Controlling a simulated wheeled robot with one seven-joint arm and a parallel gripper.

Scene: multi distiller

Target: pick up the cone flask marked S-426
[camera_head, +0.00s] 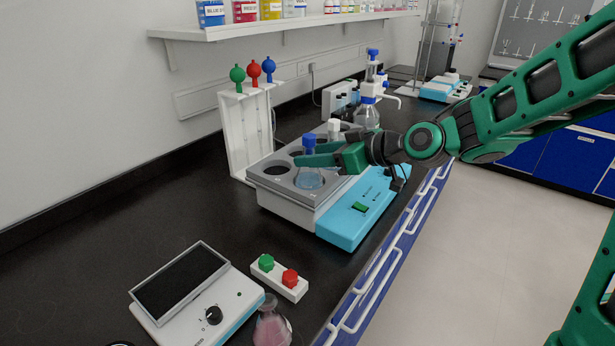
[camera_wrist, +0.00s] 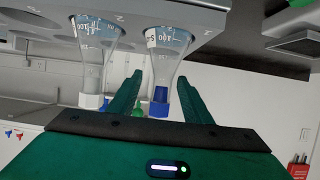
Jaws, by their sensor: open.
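A cone flask with a blue stopper and blue liquid (camera_head: 310,179) sits in a round well of the grey multi-place block (camera_head: 285,194). In the wrist view, which is upside down, this flask (camera_wrist: 166,52) stands between the two fingers of my gripper (camera_wrist: 160,77). Its label is only partly visible, with the number not readable. A second cone flask with a white stopper (camera_wrist: 93,52) sits in the well beside it, outside the fingers; its stopper shows in the head view (camera_head: 333,127). My gripper (camera_head: 308,157) is open, with its fingers at the blue-stoppered flask's neck; contact cannot be told.
A white stand with coloured-topped pieces (camera_head: 240,135) is behind the block. A dispenser bottle (camera_head: 368,110) stands farther back. In front are a screen device (camera_head: 195,295), a green-and-red button box (camera_head: 280,278) and a pink flask (camera_head: 270,328). Bare counter lies left of the block.

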